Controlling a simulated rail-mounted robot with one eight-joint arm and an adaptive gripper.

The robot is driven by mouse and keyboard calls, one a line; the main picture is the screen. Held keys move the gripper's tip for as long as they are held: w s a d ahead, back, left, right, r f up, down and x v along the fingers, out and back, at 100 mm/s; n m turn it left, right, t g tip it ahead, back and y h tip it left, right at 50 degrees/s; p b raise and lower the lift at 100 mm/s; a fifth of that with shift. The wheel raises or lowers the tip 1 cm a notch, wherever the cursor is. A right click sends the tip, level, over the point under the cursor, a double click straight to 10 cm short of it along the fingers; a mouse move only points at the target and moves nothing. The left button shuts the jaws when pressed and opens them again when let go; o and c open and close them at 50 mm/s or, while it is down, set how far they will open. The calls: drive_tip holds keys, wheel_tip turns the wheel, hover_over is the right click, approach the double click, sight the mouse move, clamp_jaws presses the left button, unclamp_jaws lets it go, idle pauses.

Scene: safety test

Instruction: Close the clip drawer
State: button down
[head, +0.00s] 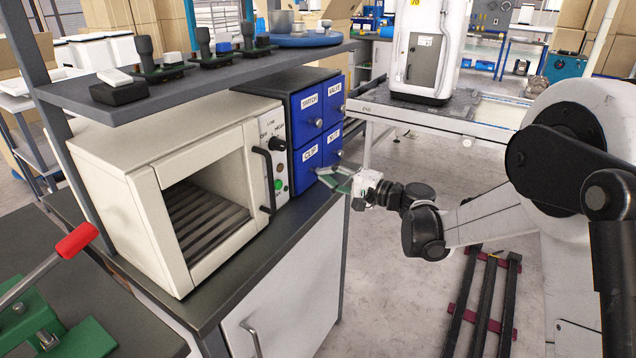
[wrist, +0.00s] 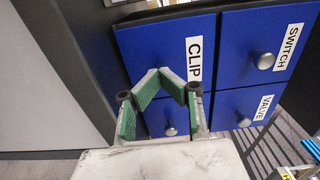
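The clip drawer (head: 310,157) is the lower left drawer of a blue drawer unit; its face and CLIP label also show in the wrist view (wrist: 150,50). It looks about level with the drawers beside it, but I cannot tell whether a small gap is left. My gripper (head: 323,175) is in front of this drawer's lower part. In the wrist view the two green-padded fingers (wrist: 160,72) lean together and their tips meet over the drawer face. The clip drawer's knob is hidden there, and I cannot tell whether the tips touch it.
The switch drawer (head: 308,108) is above, with the valve drawer (head: 334,92) and nut drawer (head: 333,146) to the right. A cream oven (head: 150,195) with a dark handle stands left. A shelf (head: 215,75) runs above.

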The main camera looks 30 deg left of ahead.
drive_tip(key=shift+a, duration=0.1)
drive_tip(key=shift+d, duration=0.5)
drive_tip(key=s+d+r+t+h+p, duration=0.1)
drive_tip(key=s+d+r+h+p, duration=0.15)
drive_tip(key=d, duration=0.65)
drive_tip(key=s+d+r+t+h+p, duration=0.1)
drive_tip(key=s+d+r+h, duration=0.15)
drive_tip(key=d, duration=0.75)
drive_tip(key=s+d+r+t+h+p, duration=0.1)
drive_tip(key=s+d+h, duration=0.3)
drive_tip(key=s+d, duration=0.4)
drive_tip(key=s+d+r+t+h+p, duration=0.1)
drive_tip(key=s+d+r+h+p, duration=0.2)
drive_tip(key=s+d, duration=0.5)
drive_tip(key=s+d+r+n+t+h+p, duration=0.1)
drive_tip(key=s+d+h, duration=0.5)
drive_tip(key=d, duration=0.8)
drive_tip(key=s+r+p, duration=0.1)
drive_tip(key=s+p, duration=0.1)
drive_tip(key=s, duration=0.1)
drive_tip(key=shift+d+r, duration=0.3)
